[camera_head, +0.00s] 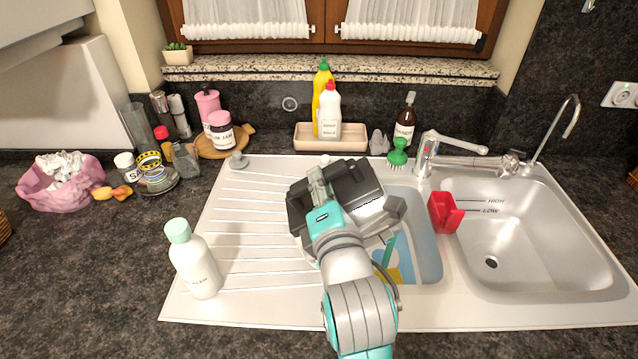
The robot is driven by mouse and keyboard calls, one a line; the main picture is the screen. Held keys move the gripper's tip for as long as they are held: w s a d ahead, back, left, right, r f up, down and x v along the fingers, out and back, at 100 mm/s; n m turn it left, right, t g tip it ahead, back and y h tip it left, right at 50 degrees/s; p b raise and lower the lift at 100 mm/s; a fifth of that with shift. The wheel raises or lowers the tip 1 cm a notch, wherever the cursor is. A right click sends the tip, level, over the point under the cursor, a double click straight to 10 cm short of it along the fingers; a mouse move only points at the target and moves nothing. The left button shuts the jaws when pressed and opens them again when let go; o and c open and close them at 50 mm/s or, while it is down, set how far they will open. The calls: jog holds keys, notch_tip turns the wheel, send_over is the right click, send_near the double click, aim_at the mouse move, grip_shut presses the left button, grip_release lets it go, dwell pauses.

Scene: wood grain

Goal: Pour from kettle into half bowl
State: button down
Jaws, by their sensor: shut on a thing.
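My gripper (345,197), bulky and dark grey, is over the border between the ribbed drainboard and the small half bowl (428,235). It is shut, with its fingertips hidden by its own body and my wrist. The kettle is almost wholly hidden under my gripper; only a bright pale patch (371,207) beside the dark housing seems to be part of it. Its spout and tilt cannot be told. The half bowl's left part is covered by my arm; its visible part looks bluish, with a green-handled thing (389,250) and a yellow piece (393,274) inside.
A red holder (444,212) sits between the half bowl and the large empty basin (540,240). The tap (450,160) stands behind. A white bottle with a mint cap (196,262) stands at the drainboard's left edge. The drainboard's left part (250,215) is clear.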

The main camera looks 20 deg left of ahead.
aim_at(355, 175)
jog(key=shift+w+d+r+m, duration=0.1)
jog(key=shift+w+d+m, duration=0.2)
jog(key=shift+d+m, duration=0.45)
jog(key=shift+w+d+f+m, duration=0.25)
jog(key=shift+w+d+m, duration=0.3)
jog(key=shift+d+m, duration=0.3)
jog(key=shift+d, duration=0.1)
jog(key=shift+w+d+r+m, duration=0.25)
jog(key=shift+d+r+m, duration=0.1)
jog(key=shift+d, duration=0.1)
jog(key=shift+w+d+r+m, duration=0.25)
jog(key=shift+d+r+m, duration=0.1)
jog(key=shift+d, duration=0.1)
dwell(0.5)
